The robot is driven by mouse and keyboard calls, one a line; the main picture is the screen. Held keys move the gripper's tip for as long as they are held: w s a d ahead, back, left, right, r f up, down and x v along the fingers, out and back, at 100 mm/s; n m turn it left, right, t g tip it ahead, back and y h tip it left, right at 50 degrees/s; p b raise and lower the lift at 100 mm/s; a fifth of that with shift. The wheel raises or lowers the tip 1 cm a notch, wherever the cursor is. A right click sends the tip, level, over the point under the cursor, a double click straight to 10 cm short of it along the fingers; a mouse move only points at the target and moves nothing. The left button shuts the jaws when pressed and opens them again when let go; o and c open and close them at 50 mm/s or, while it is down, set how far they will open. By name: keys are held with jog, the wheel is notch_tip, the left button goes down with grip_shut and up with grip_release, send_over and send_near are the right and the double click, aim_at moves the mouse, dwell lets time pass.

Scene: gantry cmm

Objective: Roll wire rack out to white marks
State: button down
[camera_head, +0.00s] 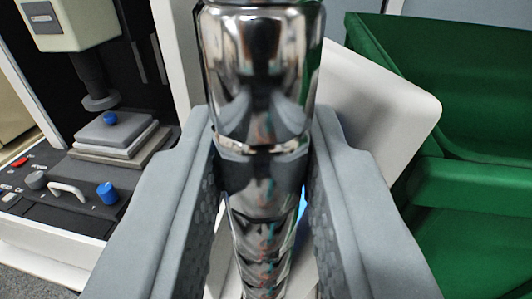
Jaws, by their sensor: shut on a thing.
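My gripper (262,200) fills the lower middle of the view. Its two grey fingers are shut on a shiny chrome post (262,75) that runs upright through the picture. The post has a smooth, wider upper part and a ringed lower part, with a dark band between the fingers. It looks like a post of the wire rack, but the rack's shelves and wheels are not in view. No white marks can be made out on the floor.
At left stands a machine (60,200) with a blue knob, a blue ball on stacked plates and a pale head above. Green bins (470,200) stand at right. A white rounded panel (375,95) is behind the post. Grey floor shows at lower left.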

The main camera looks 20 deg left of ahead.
jog(key=shift+s+d+r, duration=0.2)
jog(key=shift+s+r, duration=0.05)
jog(key=shift+s, duration=0.45)
jog(key=c, duration=1.3)
grip_release()
jog(key=shift+f, duration=0.1)
jog(key=shift+f, duration=0.1)
jog(key=shift+v, duration=8.65)
jog(key=shift+s, duration=0.1)
